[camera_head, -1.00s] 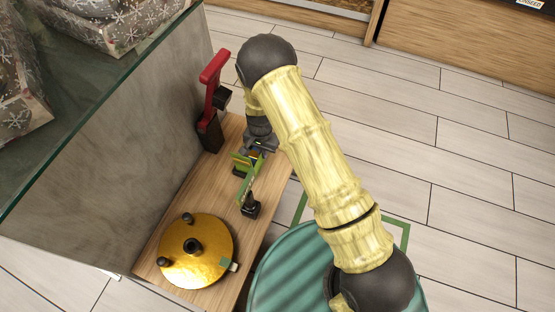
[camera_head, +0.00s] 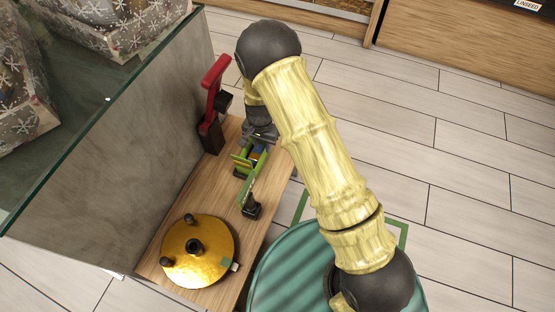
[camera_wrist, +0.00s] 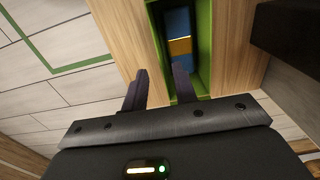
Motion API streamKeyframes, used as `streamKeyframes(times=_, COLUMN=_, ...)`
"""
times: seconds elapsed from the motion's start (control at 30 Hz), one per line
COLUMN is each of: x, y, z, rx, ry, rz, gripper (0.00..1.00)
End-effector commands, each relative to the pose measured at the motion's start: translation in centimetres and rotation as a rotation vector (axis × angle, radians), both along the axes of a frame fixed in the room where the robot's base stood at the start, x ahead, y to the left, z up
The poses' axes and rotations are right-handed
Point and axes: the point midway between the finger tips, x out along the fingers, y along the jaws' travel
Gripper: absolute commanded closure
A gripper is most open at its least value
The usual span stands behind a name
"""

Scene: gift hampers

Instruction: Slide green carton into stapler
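The green carton (camera_head: 243,172) lies on the wooden bench, open on the side facing my wrist camera. In the wrist view the carton (camera_wrist: 204,35) shows a blue and orange block inside. The stapler (camera_head: 211,110), with a red upright handle and black base, stands at the back left of the bench, apart from the carton. My gripper (camera_wrist: 158,88) is open at the carton's near end. Its right finger overlaps the carton opening and its left finger is beside it. I cannot tell whether either finger touches the carton. My wrist partly hides the carton in the head view.
A gold disc (camera_head: 212,260) with dark knobs sits at the front of the bench (camera_head: 180,225). A small black fixture (camera_head: 252,211) stands near the right edge. A grey panel (camera_head: 130,160) borders the left. Open tiled floor is at right.

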Motion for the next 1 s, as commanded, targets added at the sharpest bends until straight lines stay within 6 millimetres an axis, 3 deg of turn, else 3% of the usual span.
streamKeyframes(times=0.1, x=0.1, y=0.1, z=2.9, rx=0.001, ry=-0.004, rz=0.001, gripper=0.72)
streamKeyframes(times=0.5, x=0.1, y=0.1, z=10.2, rx=0.000, ry=-0.002, rz=0.001, gripper=0.72)
streamKeyframes(times=0.67, x=0.0, y=0.1, z=11.3, rx=0.001, ry=-0.001, rz=0.000, gripper=0.72)
streamKeyframes(times=1.0, x=0.0, y=0.1, z=11.4, rx=0.001, ry=0.000, rz=0.001, gripper=0.72)
